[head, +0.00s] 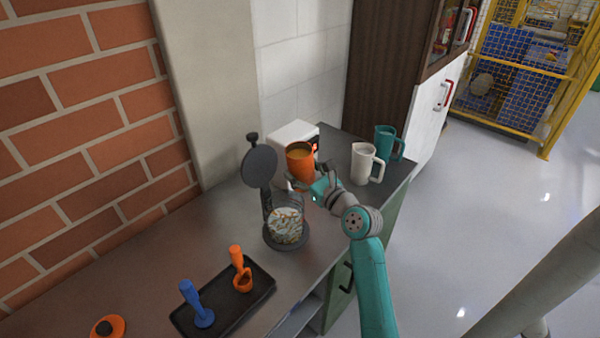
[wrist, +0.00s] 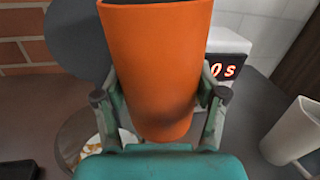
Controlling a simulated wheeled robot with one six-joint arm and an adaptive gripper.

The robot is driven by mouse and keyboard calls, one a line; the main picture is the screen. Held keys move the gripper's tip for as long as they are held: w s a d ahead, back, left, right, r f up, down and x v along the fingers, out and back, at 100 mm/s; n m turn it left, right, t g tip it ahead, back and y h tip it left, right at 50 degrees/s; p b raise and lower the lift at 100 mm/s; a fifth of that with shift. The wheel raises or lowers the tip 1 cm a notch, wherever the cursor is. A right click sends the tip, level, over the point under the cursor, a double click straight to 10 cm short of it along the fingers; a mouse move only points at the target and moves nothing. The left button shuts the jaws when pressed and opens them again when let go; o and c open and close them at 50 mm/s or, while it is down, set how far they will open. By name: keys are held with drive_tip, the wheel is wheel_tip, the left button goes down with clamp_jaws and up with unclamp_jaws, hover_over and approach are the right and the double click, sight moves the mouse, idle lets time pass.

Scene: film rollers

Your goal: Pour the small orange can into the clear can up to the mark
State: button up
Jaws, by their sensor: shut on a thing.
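The small orange can (head: 300,164) is upright in the head view, with yellowish-brown contents near its rim. My gripper (head: 307,185) is shut around its lower body. In the wrist view the orange can (wrist: 158,60) fills the middle, between the two fingers of my gripper (wrist: 160,105). The clear can (head: 286,225) stands on the counter below and slightly left of the orange can, with patterned whitish and brown contents. Its round dark lid (head: 259,166) stands open behind it. A mark on the clear can cannot be made out. The wrist view shows only a part of the clear can (wrist: 85,140).
A white box with a red display (head: 295,133) stands behind the orange can. A white mug (head: 362,165) and a teal mug (head: 385,142) stand to the right. A black tray (head: 222,300) with blue and orange tools lies front left.

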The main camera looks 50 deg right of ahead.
sight(309, 152)
drive_tip(key=shift+d+r+n+t, duration=0.15)
drive_tip(key=shift+d+r+n, duration=0.4)
drive_tip(key=shift+n, duration=0.35)
drive_tip(key=shift+d+r+n+t, duration=0.15)
drive_tip(key=shift+d+r+n, duration=0.2)
drive_tip(key=shift+r+n, duration=0.45)
drive_tip(key=shift+d+r+n+y, duration=0.15)
drive_tip(key=shift+d+r+n, duration=0.15)
drive_tip(key=shift+n, duration=0.5)
drive_tip(key=shift+d+r+n+y, duration=0.15)
drive_tip(key=shift+r+n, duration=0.2)
drive_tip(key=shift+n, duration=0.45)
drive_tip(key=shift+s+d+r+h, duration=0.1)
drive_tip(key=shift+s+r+h, duration=0.2)
drive_tip(key=shift+s+h, duration=0.45)
drive_tip(key=shift+w+d+r+n, duration=0.1)
drive_tip(key=shift+w+r+n, duration=0.15)
drive_tip(key=shift+n, duration=0.45)
idle(0.3)
drive_tip(key=shift+f+n+t, duration=0.3)
drive_tip(key=shift+f+n, duration=0.1)
drive_tip(key=shift+f, duration=0.5)
idle(2.0)
